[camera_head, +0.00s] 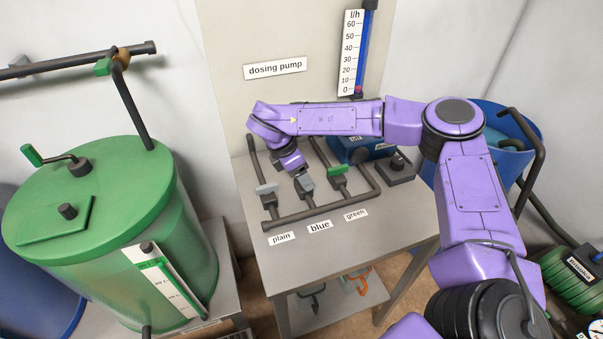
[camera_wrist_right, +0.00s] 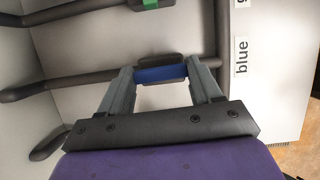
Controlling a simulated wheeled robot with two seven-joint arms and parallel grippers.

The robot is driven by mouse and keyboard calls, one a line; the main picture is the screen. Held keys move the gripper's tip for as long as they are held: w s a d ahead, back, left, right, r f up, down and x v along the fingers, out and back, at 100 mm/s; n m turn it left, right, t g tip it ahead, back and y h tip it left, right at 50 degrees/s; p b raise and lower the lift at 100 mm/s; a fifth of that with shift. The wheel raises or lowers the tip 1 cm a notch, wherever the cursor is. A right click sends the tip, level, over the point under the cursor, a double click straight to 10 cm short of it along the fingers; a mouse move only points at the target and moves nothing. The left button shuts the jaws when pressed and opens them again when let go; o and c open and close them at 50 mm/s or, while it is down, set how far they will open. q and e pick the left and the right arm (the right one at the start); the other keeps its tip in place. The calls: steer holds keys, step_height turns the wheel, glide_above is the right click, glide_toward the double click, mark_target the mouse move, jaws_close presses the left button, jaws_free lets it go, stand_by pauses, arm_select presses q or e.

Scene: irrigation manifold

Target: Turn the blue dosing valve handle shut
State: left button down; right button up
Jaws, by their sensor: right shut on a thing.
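The blue dosing valve handle (camera_wrist_right: 162,74) is a short blue bar on a dark valve body, seen in the right wrist view. It looks roughly in line with its branch pipe (camera_wrist_right: 75,82). My right gripper (camera_wrist_right: 160,82) is shut on it, one grey finger at each end of the bar. In the head view my right gripper (camera_head: 304,185) reaches down to the middle valve, above the "blue" label (camera_head: 320,227), and hides the blue handle. My left gripper is not in view.
The plain valve's light grey handle (camera_head: 266,189) stands close on the left, and the green handle (camera_head: 337,170) close on the right. The manifold pipe (camera_head: 320,208) runs along the front of the bench (camera_head: 385,222). A flow gauge (camera_head: 352,55) hangs on the wall behind.

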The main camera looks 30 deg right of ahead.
steer(key=n+t+b, duration=0.1)
steer(key=n+b, duration=0.1)
steer(key=shift+f+n, duration=0.15)
steer(key=shift+n, duration=0.15)
steer(key=shift+s+n+t+b, duration=0.1)
steer(key=shift+n+t+b, duration=0.4)
steer(key=shift+n, duration=0.5)
steer(key=n+b, duration=0.1)
steer(key=n, duration=0.1)
steer(key=n+t, duration=0.1)
steer(key=n, duration=0.1)
steer(key=shift+s+t+y+b, duration=0.1)
steer(key=shift+t+y+b, duration=0.2)
steer(key=shift+b, duration=0.05)
steer(key=n, duration=0.2)
steer(key=n+y, duration=0.1)
steer(key=n, duration=0.1)
steer(key=shift+s+d+r+t, duration=0.1)
steer(key=shift+r+t, duration=0.15)
steer(key=shift+t, duration=0.15)
steer(key=n+p, duration=0.1)
steer(key=n, duration=0.1)
steer(key=n+t+y+p, duration=0.1)
steer(key=n, duration=0.1)
steer(key=shift+d+n+y, duration=0.1)
steer(key=shift+n+y, duration=0.2)
steer(key=shift+n, duration=0.1)
steer(key=o, duration=1.1)
steer(key=shift+c, duration=0.2)
